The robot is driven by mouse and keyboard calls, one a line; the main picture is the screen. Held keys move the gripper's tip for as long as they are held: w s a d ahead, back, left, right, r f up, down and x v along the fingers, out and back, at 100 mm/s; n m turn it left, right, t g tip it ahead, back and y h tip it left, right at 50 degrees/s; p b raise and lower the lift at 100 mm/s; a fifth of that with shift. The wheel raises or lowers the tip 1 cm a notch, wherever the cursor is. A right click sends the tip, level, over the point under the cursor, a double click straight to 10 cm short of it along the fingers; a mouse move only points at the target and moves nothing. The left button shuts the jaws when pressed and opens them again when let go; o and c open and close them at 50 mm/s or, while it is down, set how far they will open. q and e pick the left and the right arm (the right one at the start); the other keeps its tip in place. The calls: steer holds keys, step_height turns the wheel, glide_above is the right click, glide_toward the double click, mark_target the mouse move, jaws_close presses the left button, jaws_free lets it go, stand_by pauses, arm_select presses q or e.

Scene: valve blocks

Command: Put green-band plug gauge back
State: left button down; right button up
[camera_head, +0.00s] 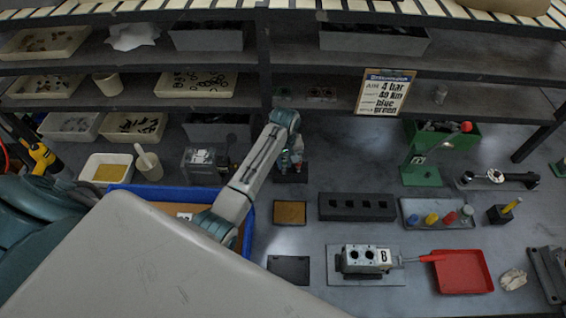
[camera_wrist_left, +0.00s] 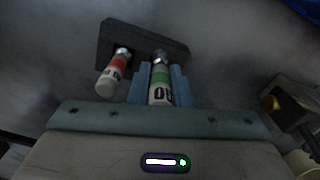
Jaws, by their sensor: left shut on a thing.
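The green-band plug gauge (camera_wrist_left: 160,86) has a white handle with dark lettering, a green band and a metal end. My left gripper (camera_wrist_left: 160,88) is shut on its handle, with a blue finger on each side. The metal end points at a dark block stand (camera_wrist_left: 128,36); I cannot tell whether it is inside a hole or just over it. A red-band plug gauge (camera_wrist_left: 112,75) stands in the same block, just left of the held one. In the head view my left gripper (camera_head: 291,160) is over the small dark stand (camera_head: 290,176), which it partly hides. My right gripper is not in view.
Shelves with trays stand behind, and a sign (camera_head: 384,92) hangs at their edge. A blue-rimmed tray (camera_head: 249,215) is under my left arm. A long black block (camera_head: 356,207), a valve block (camera_head: 366,258) and a red tray (camera_head: 463,272) are to the right.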

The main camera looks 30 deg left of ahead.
arm_select(q)
steer(key=shift+w+a+f, duration=0.2)
steer(key=shift+w+a, duration=0.45)
steer(key=shift+w, duration=0.3)
step_height(320, 180, down, 3)
steer(key=shift+f, duration=0.15)
steer(key=shift+f, duration=0.1)
steer(key=c, duration=1.3)
jaws_free()
steer(key=shift+c, duration=0.2)
